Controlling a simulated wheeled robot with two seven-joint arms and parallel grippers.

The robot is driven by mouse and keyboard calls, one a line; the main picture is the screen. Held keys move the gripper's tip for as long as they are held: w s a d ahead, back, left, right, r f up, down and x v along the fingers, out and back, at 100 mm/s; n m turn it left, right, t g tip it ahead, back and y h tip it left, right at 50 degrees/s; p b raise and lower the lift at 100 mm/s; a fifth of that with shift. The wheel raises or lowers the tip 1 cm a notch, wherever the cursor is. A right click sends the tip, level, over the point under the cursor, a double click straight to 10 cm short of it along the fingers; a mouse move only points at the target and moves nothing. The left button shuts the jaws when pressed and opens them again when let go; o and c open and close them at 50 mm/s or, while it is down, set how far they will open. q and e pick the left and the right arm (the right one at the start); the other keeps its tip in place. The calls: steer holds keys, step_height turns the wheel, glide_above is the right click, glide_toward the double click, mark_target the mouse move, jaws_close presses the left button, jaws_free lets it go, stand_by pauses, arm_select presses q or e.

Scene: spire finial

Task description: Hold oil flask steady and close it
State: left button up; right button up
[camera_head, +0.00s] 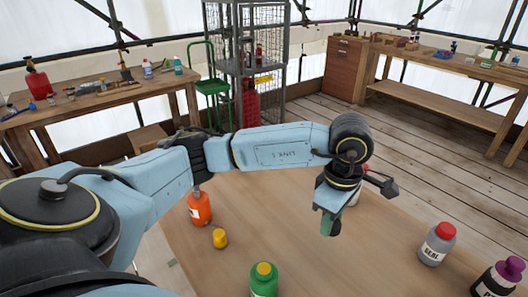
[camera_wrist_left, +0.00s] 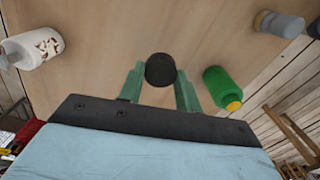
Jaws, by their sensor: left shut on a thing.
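My left gripper (camera_head: 329,222) points down over the middle of the table. In the left wrist view its green fingers (camera_wrist_left: 160,88) are shut on a round black cap (camera_wrist_left: 160,70). A white bottle with brown blotches (camera_wrist_left: 35,46) stands left of the fingers in that view, apart from them. In the head view a pale part of it (camera_head: 355,196) shows behind my gripper. I cannot tell whether its top is open. No readable label shows which container is the oil flask. My right gripper is not in view.
The table (camera_head: 345,265) holds an orange bottle (camera_head: 199,208), a small yellow piece (camera_head: 220,239), a green bottle with a yellow cap (camera_head: 264,284), a grey bottle with a red cap (camera_head: 436,248) and a dark bottle with a purple cap (camera_head: 498,280). Bare wood lies below my gripper.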

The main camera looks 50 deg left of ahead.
arm_select(q)
steer(key=m, duration=0.4)
steer(key=shift+w+d+m, duration=0.15)
steer(key=shift+d+m, duration=0.2)
steer(key=shift+m, duration=0.05)
steer(key=m, duration=0.4)
steer(key=shift+d+r+m, duration=0.1)
steer(key=shift+d+m, duration=0.15)
steer(key=shift+m, duration=0.05)
steer(key=m, duration=0.6)
steer(key=shift+w+d+r, duration=0.1)
steer(key=shift+w+d, duration=0.05)
steer(key=shift+d, duration=0.25)
steer(key=m, duration=0.4)
steer(key=shift+w+d, duration=0.1)
steer(key=shift+d, duration=0.1)
